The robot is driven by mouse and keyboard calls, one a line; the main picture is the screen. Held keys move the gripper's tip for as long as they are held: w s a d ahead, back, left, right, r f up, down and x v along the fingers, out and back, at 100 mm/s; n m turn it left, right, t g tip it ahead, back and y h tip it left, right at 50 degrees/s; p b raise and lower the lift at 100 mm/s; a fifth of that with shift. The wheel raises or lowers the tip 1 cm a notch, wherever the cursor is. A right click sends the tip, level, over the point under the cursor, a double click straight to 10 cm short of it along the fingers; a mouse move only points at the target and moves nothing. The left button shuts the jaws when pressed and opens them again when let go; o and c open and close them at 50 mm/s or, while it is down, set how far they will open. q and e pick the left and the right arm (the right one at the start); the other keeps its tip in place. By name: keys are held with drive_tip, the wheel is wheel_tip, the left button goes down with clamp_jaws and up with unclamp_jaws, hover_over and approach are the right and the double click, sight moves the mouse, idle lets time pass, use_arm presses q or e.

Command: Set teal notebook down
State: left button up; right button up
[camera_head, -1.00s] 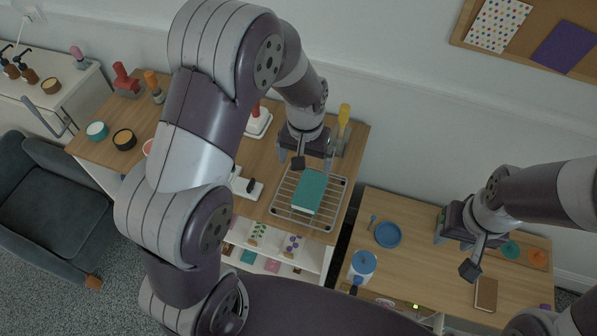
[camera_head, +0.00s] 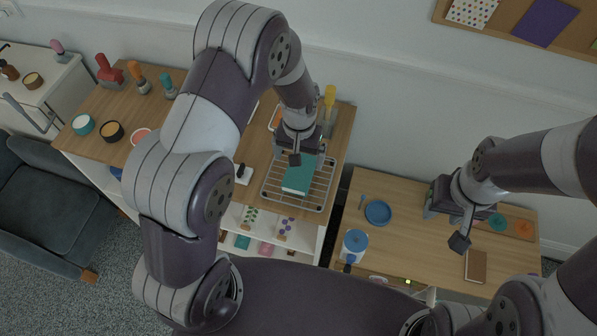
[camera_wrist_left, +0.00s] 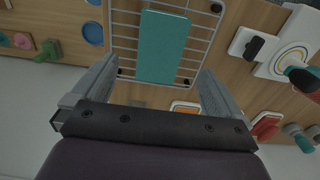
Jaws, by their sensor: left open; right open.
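The teal notebook (camera_head: 298,179) lies on a wire rack (camera_head: 322,190) on the left wooden table. In the left wrist view the teal notebook (camera_wrist_left: 162,47) lies over the bars of the rack (camera_wrist_left: 124,30). My left gripper (camera_head: 298,150) is at the notebook's far end in the head view. In the left wrist view my left gripper (camera_wrist_left: 152,85) is open, with its fingers apart on either side of the notebook's near end and nothing clamped between them. My right gripper (camera_head: 445,222) is open and empty above the right table.
The right table (camera_head: 415,240) holds a blue plate (camera_head: 378,212), a blue-and-white canister (camera_head: 354,244) and a brown notebook (camera_head: 475,266). A yellow-handled tool (camera_head: 329,98) stands behind the rack. Bowls and stamps crowd the left table's far left. A grey armchair (camera_head: 40,205) stands at left.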

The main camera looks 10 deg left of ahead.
sight(300, 171)
use_arm(q)
drive_tip(key=f, duration=0.5)
drive_tip(key=w+f+p, duration=0.1)
drive_tip(key=f, duration=0.2)
drive_tip(key=shift+r, duration=0.15)
drive_tip(key=c, duration=1.2)
